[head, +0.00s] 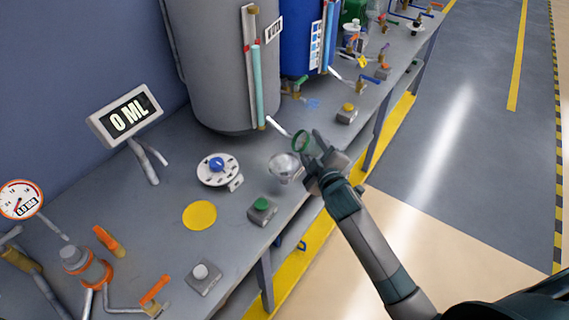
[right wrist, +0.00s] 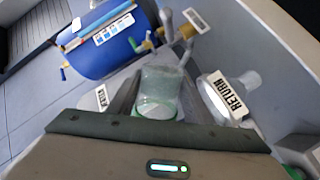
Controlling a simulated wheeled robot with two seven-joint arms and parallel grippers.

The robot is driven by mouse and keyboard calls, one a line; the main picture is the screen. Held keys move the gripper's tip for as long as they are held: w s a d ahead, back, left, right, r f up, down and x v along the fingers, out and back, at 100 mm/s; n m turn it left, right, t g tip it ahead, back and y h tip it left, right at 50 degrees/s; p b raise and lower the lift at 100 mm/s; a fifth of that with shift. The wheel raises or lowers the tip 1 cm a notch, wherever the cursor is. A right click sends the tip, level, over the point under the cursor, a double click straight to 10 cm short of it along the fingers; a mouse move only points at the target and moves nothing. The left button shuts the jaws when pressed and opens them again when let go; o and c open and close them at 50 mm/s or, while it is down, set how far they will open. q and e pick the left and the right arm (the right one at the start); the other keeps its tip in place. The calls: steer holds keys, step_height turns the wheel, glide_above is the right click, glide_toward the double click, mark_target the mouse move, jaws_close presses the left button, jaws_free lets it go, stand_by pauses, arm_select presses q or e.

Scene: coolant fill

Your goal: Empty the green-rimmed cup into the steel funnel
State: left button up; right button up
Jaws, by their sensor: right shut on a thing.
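The green-rimmed cup (head: 302,142) is held in my right gripper (head: 314,154), up over the bench's front edge. The cup also shows in the right wrist view (right wrist: 158,92) between the jaws. It looks see-through and tilted in the head view, and I cannot tell how much is inside. The steel funnel (head: 284,168) stands on the bench just below and left of the cup, close to it in the picture. I see no stream between them. My left gripper is not in view.
A display (head: 126,114) reads 0 ML. A grey tank (head: 222,70) and a blue tank (head: 301,42) stand behind. A white dial (head: 214,171), a yellow disc (head: 200,215) and a green button box (head: 262,211) lie around the funnel. The floor at right is clear.

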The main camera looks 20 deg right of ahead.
steer(key=shift+r, duration=0.15)
steer(key=shift+f+n+h+b, duration=0.35)
steer(key=shift+n+b, duration=0.2)
steer(key=shift+n, duration=0.35)
stand_by(0.6)
steer(key=shift+a+r+n+h, duration=0.15)
steer(key=shift+r+n+h, duration=0.1)
steer(key=shift+r+n, duration=0.25)
stand_by(0.9)
steer(key=shift+w+a+f+n+p, duration=0.1)
steer(key=shift+a+f+n+p, duration=0.4)
steer(key=shift+a+n, duration=0.25)
stand_by(0.6)
steer(key=shift+a+r+n+h+p, duration=0.2)
steer(key=shift+r+n+h+p, duration=0.2)
steer(key=shift+n+p, duration=0.55)
stand_by(0.7)
steer(key=shift+d+f+m+b, duration=0.25)
steer(key=shift+f+m+b, duration=0.5)
steer(key=shift+b, duration=0.5)
steer(key=shift+d+r+m+y, duration=0.4)
steer(key=shift+d+r+m, duration=0.25)
steer(key=shift+d+m, duration=0.2)
steer(key=shift+a+r, duration=0.1)
